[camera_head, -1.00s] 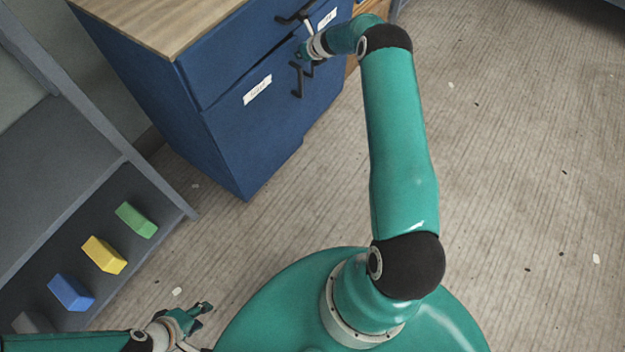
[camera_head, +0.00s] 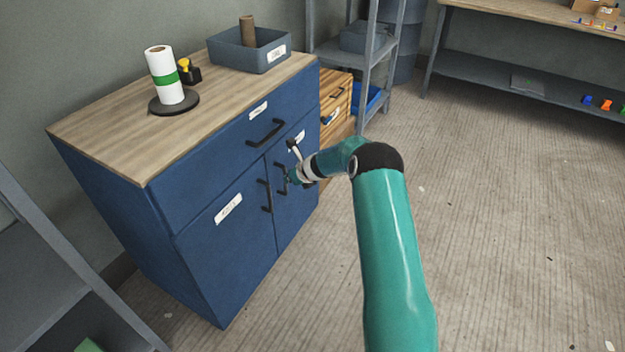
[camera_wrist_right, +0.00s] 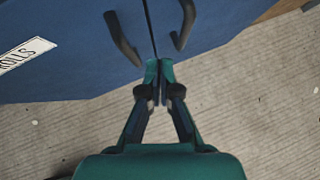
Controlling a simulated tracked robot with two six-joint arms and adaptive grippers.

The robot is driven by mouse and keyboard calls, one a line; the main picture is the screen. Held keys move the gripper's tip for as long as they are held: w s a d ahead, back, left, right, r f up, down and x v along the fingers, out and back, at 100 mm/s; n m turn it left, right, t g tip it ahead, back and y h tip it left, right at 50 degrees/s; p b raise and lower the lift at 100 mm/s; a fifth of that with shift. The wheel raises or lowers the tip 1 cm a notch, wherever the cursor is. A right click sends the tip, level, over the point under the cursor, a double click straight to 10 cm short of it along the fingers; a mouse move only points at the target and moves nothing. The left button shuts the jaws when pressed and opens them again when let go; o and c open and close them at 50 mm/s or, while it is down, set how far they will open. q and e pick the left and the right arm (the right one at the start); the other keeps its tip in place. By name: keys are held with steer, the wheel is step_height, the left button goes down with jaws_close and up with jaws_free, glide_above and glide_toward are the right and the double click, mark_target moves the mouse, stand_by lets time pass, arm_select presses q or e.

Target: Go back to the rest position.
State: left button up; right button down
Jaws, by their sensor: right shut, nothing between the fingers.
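My right gripper (camera_head: 288,178) is at the front of the blue cabinet (camera_head: 145,245), close to the black upright handles of its two lower doors. In the right wrist view its fingers (camera_wrist_right: 159,75) are shut and empty. They point at the dark gap between the doors, with one handle (camera_wrist_right: 122,38) on the left and another (camera_wrist_right: 184,24) on the right. I cannot tell whether the fingertips touch the cabinet. The doors look closed. My left gripper is out of view.
On the cabinet top stand a white roll (camera_head: 164,75) on a round base and a grey bin (camera_head: 249,50). A wooden drawer unit (camera_head: 337,100) and grey shelving stand behind. A workbench (camera_head: 535,16) is at the back right. The floor (camera_head: 490,210) at right is clear.

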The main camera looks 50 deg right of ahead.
steer(key=d+v, duration=0.1)
steer(key=v, duration=0.8)
steer(key=shift+d+r, duration=0.25)
steer(key=shift+d, duration=0.4)
